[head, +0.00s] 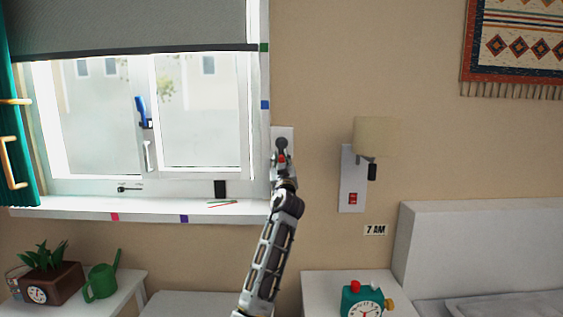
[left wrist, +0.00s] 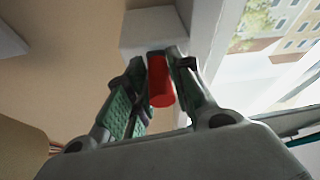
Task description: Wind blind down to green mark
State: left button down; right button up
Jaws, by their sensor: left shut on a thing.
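The grey blind (head: 130,28) hangs over the upper window. The right end of its dark bottom bar is about level with the green mark (head: 263,47) on the right window frame. My left gripper (head: 281,158) is raised to the wall just right of the window, in front of a white wall box (head: 284,132). In the left wrist view its fingers (left wrist: 161,75) are shut on a red cylindrical handle (left wrist: 160,88), with the white box (left wrist: 153,28) behind it. The rest of the crank is hidden. My right gripper is out of view.
A blue mark (head: 265,104) sits lower on the frame. The windowsill (head: 60,212) runs left of my arm. A wall lamp (head: 374,137) is to the right. A plant box (head: 52,284), green watering can (head: 102,281) and alarm clock (head: 362,302) stand below.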

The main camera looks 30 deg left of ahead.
pick_arm(q)
jog(key=c, duration=1.3)
grip_release()
jog(key=shift+o, duration=0.2)
jog(key=v, duration=1.2)
